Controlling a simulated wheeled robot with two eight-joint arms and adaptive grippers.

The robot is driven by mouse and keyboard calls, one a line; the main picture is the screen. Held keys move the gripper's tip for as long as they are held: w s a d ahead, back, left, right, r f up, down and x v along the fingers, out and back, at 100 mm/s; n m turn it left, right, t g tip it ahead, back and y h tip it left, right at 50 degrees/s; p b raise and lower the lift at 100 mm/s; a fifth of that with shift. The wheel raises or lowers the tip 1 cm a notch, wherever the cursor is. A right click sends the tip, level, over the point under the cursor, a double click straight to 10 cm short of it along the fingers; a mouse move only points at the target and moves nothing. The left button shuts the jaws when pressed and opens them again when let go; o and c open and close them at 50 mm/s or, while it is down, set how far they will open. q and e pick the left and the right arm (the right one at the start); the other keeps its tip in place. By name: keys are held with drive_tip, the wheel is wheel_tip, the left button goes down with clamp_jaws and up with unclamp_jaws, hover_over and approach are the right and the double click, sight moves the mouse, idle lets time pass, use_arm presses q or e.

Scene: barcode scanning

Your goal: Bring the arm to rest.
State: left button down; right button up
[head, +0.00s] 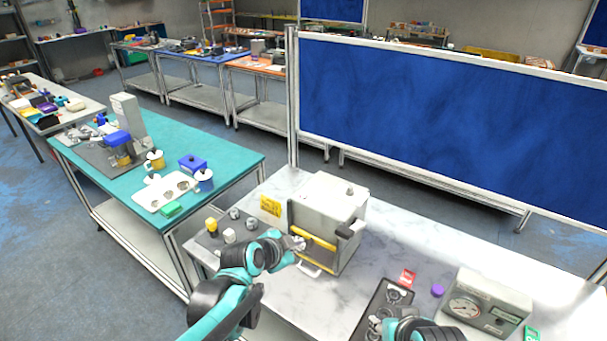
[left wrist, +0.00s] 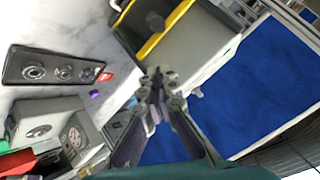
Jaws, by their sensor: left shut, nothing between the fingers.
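My left gripper (head: 298,244) is in the middle of the head view, at the front of a light grey box-shaped machine (head: 335,205) with a yellow-edged opening and a black handle. The fingers are shut with nothing between them. In the left wrist view the closed fingertips (left wrist: 158,82) are near the same machine (left wrist: 190,60); I cannot tell whether they touch it. My left arm comes in from the bottom, bent over the marble-topped table. Part of my right arm shows at the bottom edge of the head view; its gripper is out of sight.
A black tray with round parts (head: 397,296), a red card (head: 407,277), a purple cap (head: 437,290) and a gauge box (head: 488,302) occupy the right side of the table. Small items (head: 228,237) lie left. A teal table (head: 235,158) stands beyond; a blue partition (head: 450,120) rises behind.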

use_arm(q)
drive_tip(key=s+a+f+n+g+y+b, duration=0.1)
drive_tip(key=s+a+f+n+y+b, duration=0.1)
drive_tip(key=s+a+f+n+b, duration=0.4)
drive_tip(key=s+a+f+n+g+y+b, duration=0.1)
drive_tip(key=s+a+f+n+y+b, duration=0.2)
drive_tip(key=s+a+f+n+b, duration=0.4)
drive_tip(key=s+a+f, duration=0.1)
drive_tip(key=s+a, duration=0.1)
drive_tip(key=s, duration=0.5)
drive_tip(key=shift+s+a+f, duration=0.3)
drive_tip(key=shift+a, duration=0.05)
idle(0.5)
